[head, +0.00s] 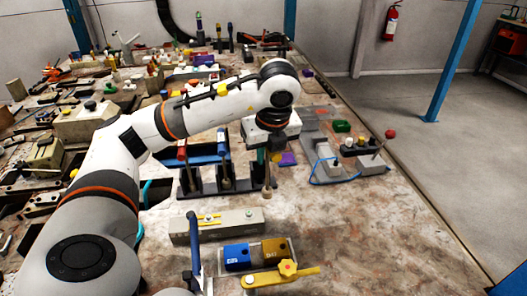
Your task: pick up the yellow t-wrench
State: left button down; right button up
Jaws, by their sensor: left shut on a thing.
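My left gripper (272,152) is at the right end of a dark tool rack (205,188), pointing down below my white wrist. It is shut on what looks like the yellow t-wrench (277,156); only a small yellow patch shows. The wrist and fingers hide most of the wrench. A brownish shaft end (267,189) shows just below the gripper, and I cannot tell if it is clear of the rack. My right gripper is not in view.
In front are a grey block (225,222), a tray with a blue padlock-like block (237,257) and a brown one (275,248), and a yellow clamp (280,277). Grey fixtures with a blue cable (325,183) stand right. The bench's front right is bare.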

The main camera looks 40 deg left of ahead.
pick_arm(q)
jog(key=shift+s+d+r+p, duration=0.4)
jog(key=shift+s+d+r, duration=0.2)
jog(key=shift+d+r, duration=0.15)
notch_tip(320, 180, up, 3)
jog(key=p, duration=0.3)
jog(key=shift+s+r, duration=0.1)
jog(key=shift+r, duration=0.1)
jog(key=shift+f, duration=0.1)
jog(key=shift+f, duration=0.1)
